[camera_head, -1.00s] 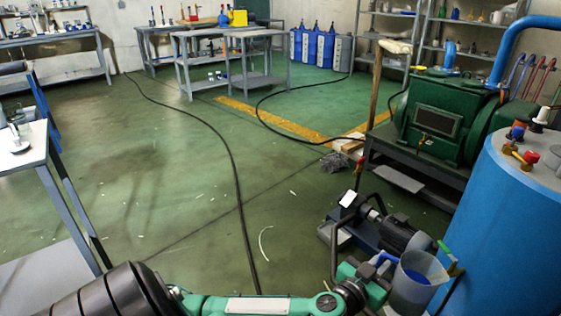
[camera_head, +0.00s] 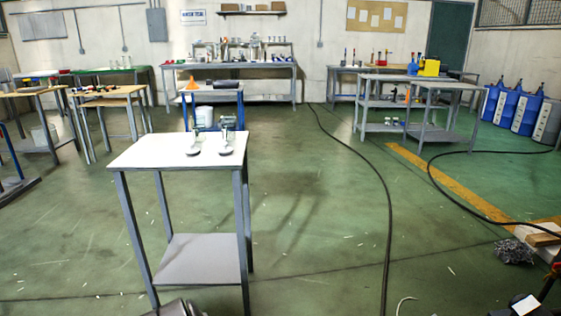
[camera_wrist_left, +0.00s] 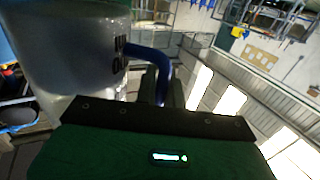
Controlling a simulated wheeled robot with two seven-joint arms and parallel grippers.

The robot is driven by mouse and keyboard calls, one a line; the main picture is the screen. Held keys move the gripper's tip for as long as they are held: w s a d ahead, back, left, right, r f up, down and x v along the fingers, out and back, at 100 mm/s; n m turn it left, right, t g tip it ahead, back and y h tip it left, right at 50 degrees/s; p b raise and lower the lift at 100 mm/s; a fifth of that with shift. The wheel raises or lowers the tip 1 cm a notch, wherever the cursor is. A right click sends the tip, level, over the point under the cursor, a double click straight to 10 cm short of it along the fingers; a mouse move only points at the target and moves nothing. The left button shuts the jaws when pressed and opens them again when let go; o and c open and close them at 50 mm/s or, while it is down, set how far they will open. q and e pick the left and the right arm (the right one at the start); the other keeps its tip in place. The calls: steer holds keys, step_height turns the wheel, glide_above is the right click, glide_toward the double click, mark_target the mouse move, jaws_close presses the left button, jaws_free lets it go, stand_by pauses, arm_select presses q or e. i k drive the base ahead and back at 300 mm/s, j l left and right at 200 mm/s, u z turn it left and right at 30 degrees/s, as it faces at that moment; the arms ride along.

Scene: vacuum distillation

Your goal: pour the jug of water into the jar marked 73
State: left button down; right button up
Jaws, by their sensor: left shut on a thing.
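In the left wrist view, a large translucent jug (camera_wrist_left: 68,50) with a blue handle (camera_wrist_left: 150,58) fills the upper left. My left gripper (camera_wrist_left: 162,88) is shut on the blue handle. The picture is strongly tilted, so I cannot tell the jug's lean or water level. In the head view, two small clear vessels, a left one (camera_head: 195,141) and a right one (camera_head: 226,138), stand on a white-topped table (camera_head: 150,150). No mark 73 can be read on either.
The white-topped table stands alone with a lower shelf (camera_head: 200,260). A smaller blue-legged stand (camera_head: 212,92) is behind it. Open green floor lies to its right, crossed by a black hose (camera_head: 385,210). Crumpled dark material (camera_head: 514,251) lies at the right. Workbenches line the back wall.

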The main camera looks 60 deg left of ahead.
mark_target(198, 124)
steer(key=u, duration=1.05)
steer(key=j+u, duration=0.4)
steer(key=i+j+u, duration=0.15)
steer(key=u, duration=0.3)
steer(key=i+j+u, duration=0.1)
steer(key=j+u, duration=0.15)
steer(key=u, duration=0.15)
steer(key=i+j+u, duration=0.2)
steer(key=u, duration=0.2)
steer(key=i+j+u, duration=0.15)
steer(key=u, duration=0.25)
steer(key=i+j, duration=0.2)
steer(key=i, duration=0.25)
steer(key=i+j+u, duration=0.15)
steer(key=i, duration=0.3)
steer(key=i+j+z, duration=0.15)
steer(key=z, duration=0.3)
steer(key=i+j+z, duration=0.2)
steer(key=z, duration=0.3)
steer(key=i+j+z, duration=0.15)
steer(key=z, duration=0.3)
steer(key=j+z, duration=0.45)
steer(key=i+j+z, duration=0.1)
steer(key=j+z, duration=0.15)
steer(key=z, duration=0.25)
